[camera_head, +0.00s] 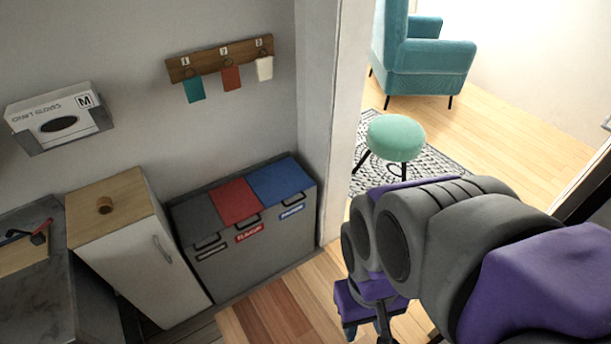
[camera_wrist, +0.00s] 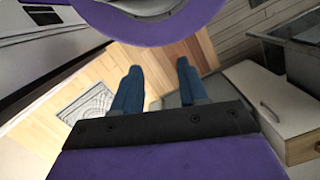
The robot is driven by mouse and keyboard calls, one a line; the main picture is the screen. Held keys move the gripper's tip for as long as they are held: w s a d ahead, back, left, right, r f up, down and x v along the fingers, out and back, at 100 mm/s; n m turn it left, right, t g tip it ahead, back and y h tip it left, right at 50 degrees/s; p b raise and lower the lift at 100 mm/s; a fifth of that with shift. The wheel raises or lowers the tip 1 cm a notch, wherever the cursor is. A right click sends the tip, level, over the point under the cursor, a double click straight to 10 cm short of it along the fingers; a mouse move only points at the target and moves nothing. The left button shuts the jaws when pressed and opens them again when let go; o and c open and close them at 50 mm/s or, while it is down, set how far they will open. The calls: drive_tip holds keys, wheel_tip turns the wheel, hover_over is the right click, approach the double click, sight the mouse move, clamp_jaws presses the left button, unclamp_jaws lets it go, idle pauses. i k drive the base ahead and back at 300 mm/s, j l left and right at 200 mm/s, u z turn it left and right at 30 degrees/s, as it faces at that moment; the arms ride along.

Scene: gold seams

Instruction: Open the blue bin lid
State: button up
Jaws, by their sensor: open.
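The blue bin lid (camera_head: 281,180) is the right-hand one of three lids on a grey bin unit (camera_head: 258,252) against the wall. It looks shut. A dark handle (camera_head: 291,210) and a blue label sit at its front edge. The blue lid cannot be made out in the wrist view.
A red lid (camera_head: 234,200) and a grey lid (camera_head: 195,218) adjoin the blue one on the left. A white cabinet (camera_head: 155,262) stands left of the bins. A door frame (camera_head: 338,120) rises just right of them. Wooden floor (camera_head: 268,316) in front is clear.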

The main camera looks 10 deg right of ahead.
sight(273, 185)
drive_tip(key=i+j, duration=0.75)
drive_tip(key=i+u, duration=0.05)
drive_tip(key=i, duration=0.05)
